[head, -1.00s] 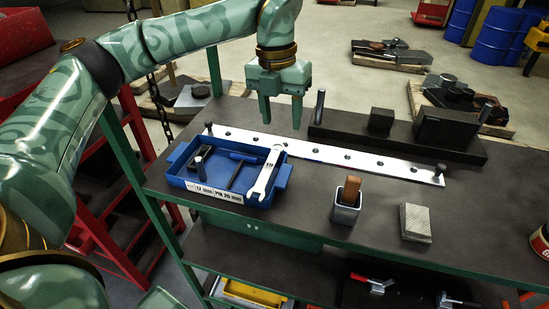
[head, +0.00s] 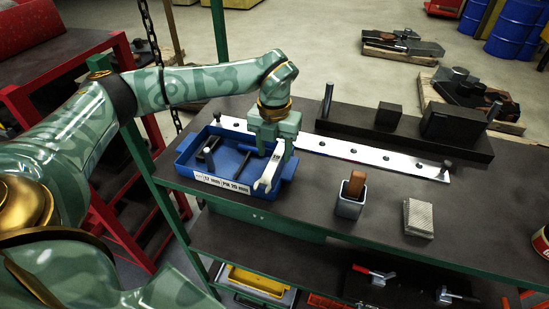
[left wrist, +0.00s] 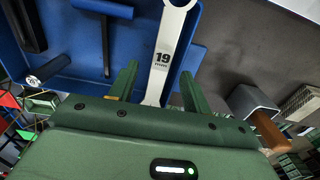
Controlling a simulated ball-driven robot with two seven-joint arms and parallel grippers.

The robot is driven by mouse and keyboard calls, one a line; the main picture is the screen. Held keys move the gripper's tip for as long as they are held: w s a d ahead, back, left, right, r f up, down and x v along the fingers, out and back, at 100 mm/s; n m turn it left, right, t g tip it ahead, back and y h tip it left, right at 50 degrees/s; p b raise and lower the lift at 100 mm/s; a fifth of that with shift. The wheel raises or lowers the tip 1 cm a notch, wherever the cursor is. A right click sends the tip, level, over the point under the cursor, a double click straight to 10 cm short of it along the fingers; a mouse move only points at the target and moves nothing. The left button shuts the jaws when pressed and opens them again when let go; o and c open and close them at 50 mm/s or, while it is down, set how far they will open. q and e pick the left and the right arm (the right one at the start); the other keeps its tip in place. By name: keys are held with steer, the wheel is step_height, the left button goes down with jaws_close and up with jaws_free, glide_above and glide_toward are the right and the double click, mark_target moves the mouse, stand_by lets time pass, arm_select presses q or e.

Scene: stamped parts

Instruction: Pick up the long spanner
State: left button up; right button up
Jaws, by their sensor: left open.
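The long spanner (head: 268,177) is silver-white and lies at the right side of the blue tray (head: 219,190), its open jaw towards the tray's front wall. In the left wrist view the spanner (left wrist: 165,50) shows the mark "19". My left gripper (head: 274,150) is over the spanner, pointing down. In the left wrist view the open fingers (left wrist: 159,70) appear one on each side of the spanner's shank. I cannot tell whether they touch it. My gripper hides part of the spanner in the head view. My right gripper is not in view.
A small pot with a wooden handle (head: 350,195) and a grey block (head: 418,217) stand to the right.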

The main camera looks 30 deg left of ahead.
arm_select(q)
steer(key=shift+f, duration=0.8)
jaws_close()
steer(key=shift+r, duration=0.1)
steer(key=shift+r, duration=0.2)
step_height(320, 180, up, 2)
steer(key=shift+w+r+b, duration=0.1)
steer(key=shift+r+b, duration=0.05)
steer(key=shift+b, duration=0.4)
steer(key=s+a+r+b, duration=0.2)
steer(key=s+a+r, duration=0.2)
steer(key=s+r, duration=0.6)
steer(key=s, duration=0.3)
steer(key=shift+s+r, duration=0.15)
steer(key=shift+s, duration=0.2)
